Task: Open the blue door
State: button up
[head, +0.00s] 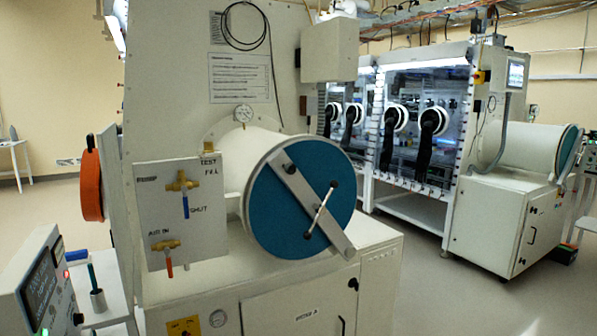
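A round blue door (274,212) closes the near end of a white cylindrical antechamber at the centre of the head view. Its pale rim looks flush all round, so it appears shut. A flat metal bar (292,182) crosses its face diagonally, from upper left to lower right. A thin T-handle (321,209) with dark ends sits near the bar's middle. A second blue door (567,148), seen nearly edge-on, is on another chamber at the far right. My gripper is not in view.
A valve panel (150,215) with brass valves stands left of the door. A white cabinet (290,308) is below it. An instrument box (45,280) occupies the lower left. Gloveboxes (425,85) stand behind. Open floor (412,275) lies to the right.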

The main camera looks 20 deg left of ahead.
aim_at(282, 194)
jog(key=u, duration=0.7)
jog(key=i, duration=0.65)
jog(key=u, duration=0.95)
jog(key=i, duration=0.55)
jog(key=u, duration=0.1)
